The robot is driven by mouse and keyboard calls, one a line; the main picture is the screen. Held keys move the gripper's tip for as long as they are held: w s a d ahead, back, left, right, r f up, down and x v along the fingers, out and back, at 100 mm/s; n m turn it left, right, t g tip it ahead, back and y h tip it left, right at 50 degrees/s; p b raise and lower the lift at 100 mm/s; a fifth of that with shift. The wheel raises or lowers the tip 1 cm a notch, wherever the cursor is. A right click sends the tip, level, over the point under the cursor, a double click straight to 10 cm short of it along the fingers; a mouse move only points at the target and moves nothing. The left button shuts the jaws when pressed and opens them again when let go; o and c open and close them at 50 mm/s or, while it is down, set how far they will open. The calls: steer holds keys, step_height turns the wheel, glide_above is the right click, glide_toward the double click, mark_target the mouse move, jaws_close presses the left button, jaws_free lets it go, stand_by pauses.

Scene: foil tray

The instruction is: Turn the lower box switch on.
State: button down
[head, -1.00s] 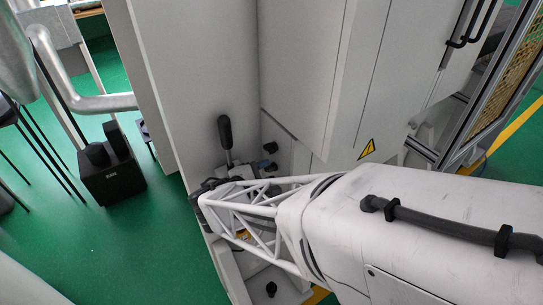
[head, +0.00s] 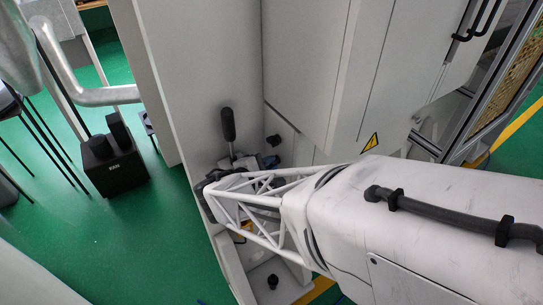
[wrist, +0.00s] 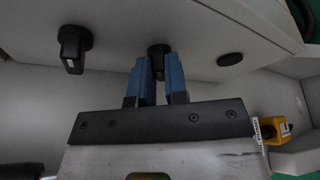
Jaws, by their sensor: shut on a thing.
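In the wrist view, the two blue fingers of my gripper (wrist: 158,80) are closed around a small black knob (wrist: 158,50) on a pale panel. The fingers hide part of the knob. A larger black rotary switch (wrist: 73,48) with a bar handle is on the same panel to the left, apart from the fingers. I cannot tell from the labels which control is the lower box switch.
A round black disc (wrist: 230,59) is right of the knob. A yellow part (wrist: 276,130) with a label is at the lower right. In the head view, a black lever (head: 228,125) stands left of my gripper, and another black knob (head: 272,282) is below. Cabinet walls enclose the recess.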

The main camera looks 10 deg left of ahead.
steer(key=shift+m, duration=0.3)
steer(key=shift+s+d+f+m+t, duration=0.15)
steer(key=shift+m+t, duration=0.55)
steer(key=shift+m, duration=0.65)
steer(key=shift+w+a+f+m+t, duration=0.15)
steer(key=shift+m+t, duration=0.55)
steer(key=shift+m, duration=0.65)
steer(key=shift+s+d, duration=0.1)
steer(key=c, duration=1.1)
jaws_free()
steer(key=shift+c, duration=0.2)
steer(key=v, duration=0.7)
steer(key=shift+s, duration=0.35)
